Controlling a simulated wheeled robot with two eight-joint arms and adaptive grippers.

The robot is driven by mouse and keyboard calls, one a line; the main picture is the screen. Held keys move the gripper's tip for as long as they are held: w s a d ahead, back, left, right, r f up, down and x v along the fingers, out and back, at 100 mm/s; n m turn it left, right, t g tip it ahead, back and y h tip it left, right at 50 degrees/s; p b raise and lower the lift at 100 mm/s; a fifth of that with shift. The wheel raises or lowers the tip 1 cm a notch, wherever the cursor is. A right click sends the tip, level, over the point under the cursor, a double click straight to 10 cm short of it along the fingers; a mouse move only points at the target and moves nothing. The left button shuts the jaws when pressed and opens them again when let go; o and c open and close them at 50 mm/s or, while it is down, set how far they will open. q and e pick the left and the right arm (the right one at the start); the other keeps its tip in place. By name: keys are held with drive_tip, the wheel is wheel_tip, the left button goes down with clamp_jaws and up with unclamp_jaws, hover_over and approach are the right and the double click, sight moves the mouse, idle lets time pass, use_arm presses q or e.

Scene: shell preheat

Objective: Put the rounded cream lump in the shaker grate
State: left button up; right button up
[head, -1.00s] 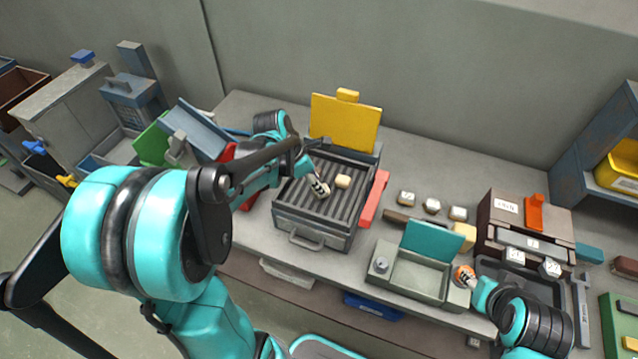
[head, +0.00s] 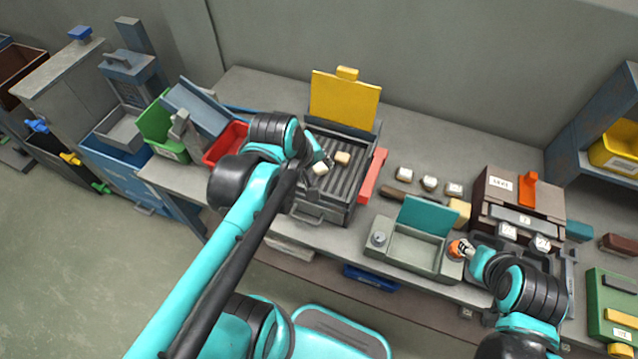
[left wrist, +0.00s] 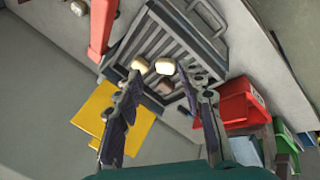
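The shaker grate (head: 335,187) is a dark grey box with a ribbed top and a raised yellow lid. Two lumps lie on its ribs: a pale cream rounded one (head: 320,168) and a tanner one (head: 342,158). They also show in the left wrist view, the pale lump (left wrist: 165,66) beside the tan lump (left wrist: 140,64). A darker brownish patch just below them there is unclear. My left gripper (left wrist: 162,80) is open above the grate, its fingers apart from the pale lump. My right gripper (head: 466,250) is beside an orange item (head: 456,248); its grip is unclear.
A red bar (head: 371,176) stands along the grate's right side. Several small pale blocks (head: 429,183) lie farther right. A green-grey box with a teal lid (head: 428,214) stands in front. Red (head: 228,142) and green (head: 160,130) bins are at left.

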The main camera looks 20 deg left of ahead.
use_arm(q)
drive_tip(key=s+d+m, duration=0.1)
drive_tip(key=m, duration=0.2)
drive_tip(key=s+m+t, duration=0.1)
drive_tip(key=m, duration=0.3)
drive_tip(key=s+d+f+m+t, duration=0.1)
drive_tip(key=m, duration=0.3)
drive_tip(key=shift+s+d+y, duration=0.3)
drive_tip(key=shift+s, duration=0.05)
wheel_tip(320, 180, down, 4)
drive_tip(key=b, duration=0.4)
drive_tip(key=shift+f, duration=0.1)
